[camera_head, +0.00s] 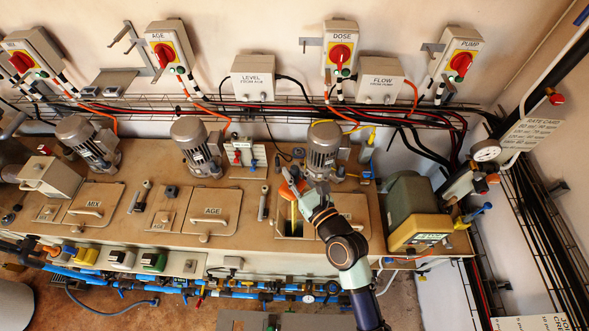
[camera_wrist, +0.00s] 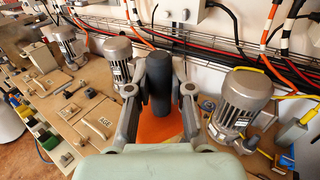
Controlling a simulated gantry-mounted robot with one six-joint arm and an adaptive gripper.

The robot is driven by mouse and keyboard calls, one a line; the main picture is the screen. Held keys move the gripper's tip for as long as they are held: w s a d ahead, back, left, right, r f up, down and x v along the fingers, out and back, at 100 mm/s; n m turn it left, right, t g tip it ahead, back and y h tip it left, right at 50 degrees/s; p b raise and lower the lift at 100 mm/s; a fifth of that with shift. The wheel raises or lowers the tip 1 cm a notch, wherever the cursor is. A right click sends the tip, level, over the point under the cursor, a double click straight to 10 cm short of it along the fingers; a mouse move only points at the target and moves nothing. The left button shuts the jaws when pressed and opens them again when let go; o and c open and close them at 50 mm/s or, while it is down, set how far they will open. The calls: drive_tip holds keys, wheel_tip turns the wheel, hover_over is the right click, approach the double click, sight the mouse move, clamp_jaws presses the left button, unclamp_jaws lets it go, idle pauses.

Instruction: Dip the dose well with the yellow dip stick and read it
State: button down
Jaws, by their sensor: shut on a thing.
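My gripper (camera_head: 304,194) is shut on the dark handle (camera_wrist: 159,88) of the dip stick, which stands between the fingers in the wrist view. An orange guard (camera_wrist: 158,128) shows below the handle, and orange also shows by the fingers in the head view. The yellow stick (camera_head: 294,215) points down over the dark open hatch of the dose well (camera_head: 283,229). Its lower end is lost in the opening, so I cannot tell its depth. The hatch's lid and label are partly hidden behind my arm.
A grey motor (camera_head: 323,148) stands just behind the well. A green and yellow unit (camera_head: 415,215) with a display stands to the right. The closed AGE lid (camera_head: 212,210) lies to the left. Wall switches, cables and wire trays run behind; blue pipes run along the front.

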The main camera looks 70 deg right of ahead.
wheel_tip(320, 180, down, 32)
drive_tip(key=b, duration=2.6)
drive_tip(key=shift+f, duration=0.25)
drive_tip(key=shift+f+b, duration=0.35)
drive_tip(key=shift+f, duration=0.05)
wheel_tip(320, 180, up, 36)
drive_tip(key=p, duration=3.7)
drive_tip(key=shift+f, duration=0.1)
wheel_tip(320, 180, up, 11)
hover_over(295, 222)
drive_tip(key=shift+w+d+f, duration=0.15)
drive_tip(key=shift+f, duration=0.05)
